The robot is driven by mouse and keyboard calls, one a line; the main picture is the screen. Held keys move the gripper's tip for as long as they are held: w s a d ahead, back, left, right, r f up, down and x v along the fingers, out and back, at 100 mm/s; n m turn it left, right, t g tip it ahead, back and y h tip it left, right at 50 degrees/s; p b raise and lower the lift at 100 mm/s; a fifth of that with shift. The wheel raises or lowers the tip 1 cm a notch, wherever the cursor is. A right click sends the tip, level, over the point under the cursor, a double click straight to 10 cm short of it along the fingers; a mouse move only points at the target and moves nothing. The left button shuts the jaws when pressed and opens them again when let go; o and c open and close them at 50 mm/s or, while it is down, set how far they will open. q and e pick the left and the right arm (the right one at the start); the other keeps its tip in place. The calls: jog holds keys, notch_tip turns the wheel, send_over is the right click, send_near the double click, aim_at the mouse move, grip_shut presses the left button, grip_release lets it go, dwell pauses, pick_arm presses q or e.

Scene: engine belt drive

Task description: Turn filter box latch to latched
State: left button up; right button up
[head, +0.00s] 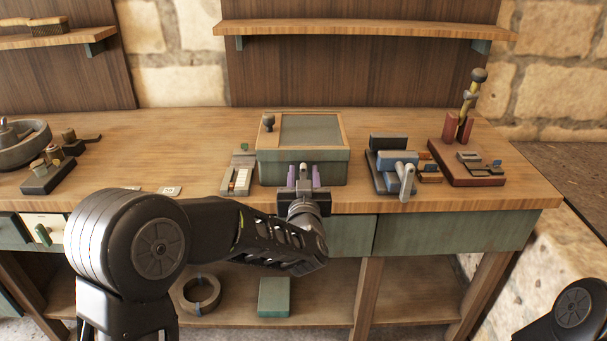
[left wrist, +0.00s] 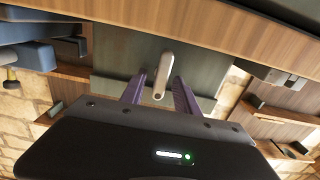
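The filter box (head: 300,155) is a green box with a wooden-framed lid, standing at the middle of the bench. Its latch (left wrist: 165,72) is a pale grey lever with a rounded end on the green front face. The latch (head: 303,170) also shows in the head view, small and roughly upright. My left gripper (head: 304,176) is in front of the box, with one purple finger on each side of the latch. In the left wrist view, gaps show between the latch and both fingers of this gripper (left wrist: 159,88), so it is open. My right gripper is out of view.
Left of the box stands a small block with pale strips (head: 240,178). Right of it are a blue vise-like device (head: 397,162) and a red base with upright tools (head: 468,165). A shelf (head: 360,28) hangs behind. The bench top on the left-centre is mostly clear.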

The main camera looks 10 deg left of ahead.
pick_arm(q)
grip_shut()
dwell(0.4)
